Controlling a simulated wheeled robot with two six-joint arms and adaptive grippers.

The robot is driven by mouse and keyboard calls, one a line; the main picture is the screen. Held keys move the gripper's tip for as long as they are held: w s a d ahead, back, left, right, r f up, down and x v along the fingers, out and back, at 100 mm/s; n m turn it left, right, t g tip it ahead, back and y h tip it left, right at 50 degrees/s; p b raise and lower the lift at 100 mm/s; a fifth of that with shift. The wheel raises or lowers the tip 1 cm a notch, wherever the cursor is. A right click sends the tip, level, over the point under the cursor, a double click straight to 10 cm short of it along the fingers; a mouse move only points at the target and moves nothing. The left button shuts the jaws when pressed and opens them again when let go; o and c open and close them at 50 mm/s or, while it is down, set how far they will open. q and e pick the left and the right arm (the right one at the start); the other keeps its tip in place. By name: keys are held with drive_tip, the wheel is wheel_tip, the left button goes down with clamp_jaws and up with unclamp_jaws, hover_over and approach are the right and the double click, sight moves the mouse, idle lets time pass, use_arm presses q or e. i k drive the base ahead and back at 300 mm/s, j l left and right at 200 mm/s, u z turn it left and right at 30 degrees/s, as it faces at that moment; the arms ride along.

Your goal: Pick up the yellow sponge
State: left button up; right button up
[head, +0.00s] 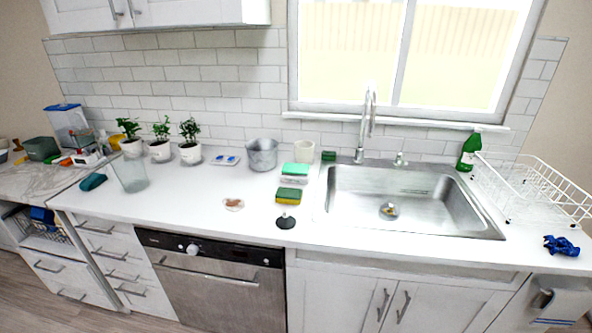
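The yellow sponge (289,194) lies on the white countertop (190,213), left of the sink, and shows yellow with a darker green layer. A green and white sponge-like block (296,170) lies just behind it. A small round black object (286,222) is just in front of it, near the counter's front edge. Neither of my grippers is in view.
The steel sink (345,205) and faucet (367,125) are to the right, with a white dish rack (535,190) beyond. A metal pot (262,154) and white cup (304,151) stand behind. A clear glass container (130,174) stands left. The counter left of the sponge is mostly clear.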

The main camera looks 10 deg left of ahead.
sight(284, 195)
drive_tip(key=i+j+z, duration=0.1)
drive_tip(key=j+z, duration=0.6)
drive_tip(key=j, duration=0.15)
drive_tip(key=j+z, duration=0.35)
drive_tip(key=i+j, duration=0.05)
drive_tip(key=j, duration=0.05)
